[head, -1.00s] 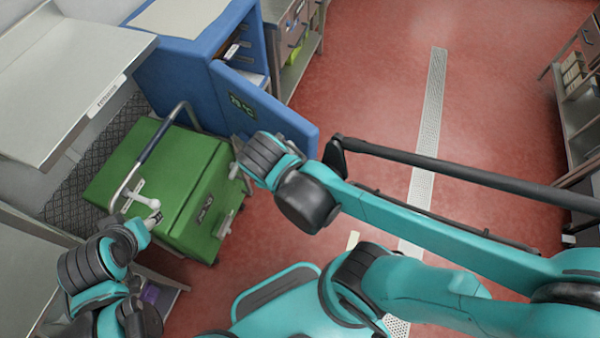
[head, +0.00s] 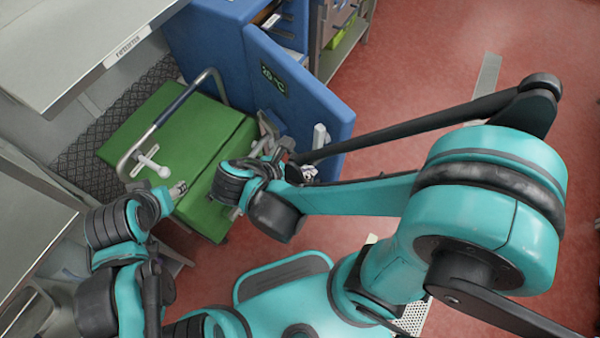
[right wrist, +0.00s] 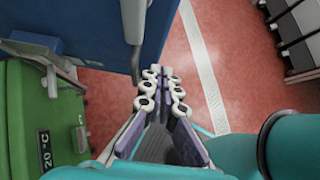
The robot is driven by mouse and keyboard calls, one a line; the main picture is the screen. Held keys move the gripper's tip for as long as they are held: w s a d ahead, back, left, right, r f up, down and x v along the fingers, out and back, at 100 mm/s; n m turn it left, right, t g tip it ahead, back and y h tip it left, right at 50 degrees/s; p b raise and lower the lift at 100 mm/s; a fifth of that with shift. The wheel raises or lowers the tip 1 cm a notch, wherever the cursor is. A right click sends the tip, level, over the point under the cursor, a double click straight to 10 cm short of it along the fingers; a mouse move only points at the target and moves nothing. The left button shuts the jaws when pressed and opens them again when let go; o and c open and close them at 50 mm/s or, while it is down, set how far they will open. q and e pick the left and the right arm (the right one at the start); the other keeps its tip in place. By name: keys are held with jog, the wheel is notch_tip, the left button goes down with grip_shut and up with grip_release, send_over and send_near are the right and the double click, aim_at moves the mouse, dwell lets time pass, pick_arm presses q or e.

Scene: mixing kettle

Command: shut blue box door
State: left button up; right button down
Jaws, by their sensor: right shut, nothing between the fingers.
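The blue box (head: 205,45) stands at the upper middle of the head view. Its blue door (head: 322,112) stands open, swung out toward me and to the right, with a pale upright handle (head: 319,137) near its free edge. My right gripper (head: 284,148) is beside the lower part of the door, partly hidden by its own wrist. In the right wrist view its fingers (right wrist: 160,88) are together and empty, just below the door's handle (right wrist: 134,35); I cannot tell whether they touch it. My left gripper (head: 178,190) hangs over the green box; its finger gap is unclear.
A green box (head: 165,140) with a bent metal push handle (head: 180,98) stands close in front of the blue box. Its latches (right wrist: 60,70) are left of my right gripper. A steel table (head: 60,50) is at left. Red floor (head: 425,80) is open at right.

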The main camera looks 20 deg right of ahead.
jog(key=shift+w+d+f+b, duration=0.35)
jog(key=shift+d+f, duration=0.15)
jog(key=shift+d, duration=0.6)
jog(key=shift+w+d+f+b, duration=0.35)
jog(key=shift+w+d+f, duration=0.1)
jog(key=shift+d, duration=0.6)
jog(key=shift+w+d+f+b, duration=0.35)
jog(key=shift+d+f, duration=0.15)
jog(key=shift+d, duration=0.6)
